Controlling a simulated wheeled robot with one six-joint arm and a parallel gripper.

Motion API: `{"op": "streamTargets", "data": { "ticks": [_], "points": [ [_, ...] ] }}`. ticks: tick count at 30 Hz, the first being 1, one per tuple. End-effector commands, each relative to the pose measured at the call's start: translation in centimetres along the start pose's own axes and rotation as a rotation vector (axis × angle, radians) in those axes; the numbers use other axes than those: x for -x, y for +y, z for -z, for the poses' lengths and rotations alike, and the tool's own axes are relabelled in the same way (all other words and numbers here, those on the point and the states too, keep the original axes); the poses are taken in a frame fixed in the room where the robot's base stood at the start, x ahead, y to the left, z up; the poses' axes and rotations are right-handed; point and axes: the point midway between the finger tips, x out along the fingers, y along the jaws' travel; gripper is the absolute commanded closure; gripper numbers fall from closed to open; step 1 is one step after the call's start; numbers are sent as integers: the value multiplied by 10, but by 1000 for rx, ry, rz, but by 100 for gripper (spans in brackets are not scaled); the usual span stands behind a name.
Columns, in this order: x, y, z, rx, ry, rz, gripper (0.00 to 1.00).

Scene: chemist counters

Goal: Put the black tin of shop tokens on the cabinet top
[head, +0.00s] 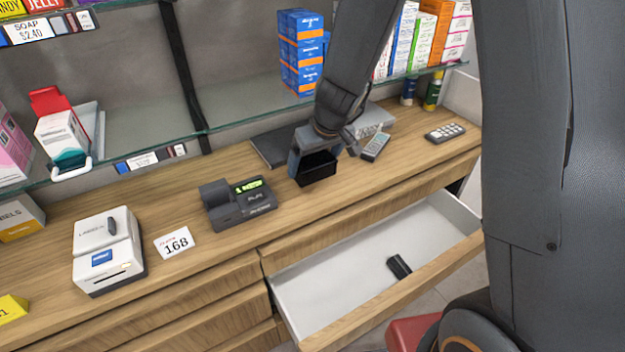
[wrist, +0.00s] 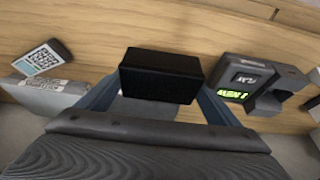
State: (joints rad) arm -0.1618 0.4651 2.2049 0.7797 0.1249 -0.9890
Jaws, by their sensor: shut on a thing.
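The black tin (head: 317,170) is a small dark box over the wooden cabinet top (head: 230,235). My gripper (head: 318,158) is shut on it from above, one finger on each side. In the wrist view the tin (wrist: 160,75) sits between the two blue-grey fingers of my gripper (wrist: 158,98). Whether the tin's underside touches the wood or is just above it, I cannot tell.
An open white drawer (head: 345,270) below holds a small black object (head: 399,266). A card terminal (head: 238,203) stands left of the tin; a grey remote-like device (head: 376,147) lies to the right. A label printer (head: 107,250) stands further left. Wood in front of the tin is clear.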

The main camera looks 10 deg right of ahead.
Motion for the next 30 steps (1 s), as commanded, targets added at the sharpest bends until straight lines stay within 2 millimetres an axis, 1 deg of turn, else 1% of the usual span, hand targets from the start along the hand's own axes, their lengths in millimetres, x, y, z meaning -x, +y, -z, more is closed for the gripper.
{"op": "streamTargets", "data": {
  "ticks": [1, 5, 12, 15, 30],
  "points": [
    [-4, 1, -1, -1, 2, -1, 51],
    [-9, 0, -3, 1, 2, 0, 51],
    [-35, -2, -13, 3, 1, 2, 51],
    [-42, -2, -16, 3, 2, 2, 51],
    [-46, -2, -18, 5, 2, 2, 51]
  ]
}}
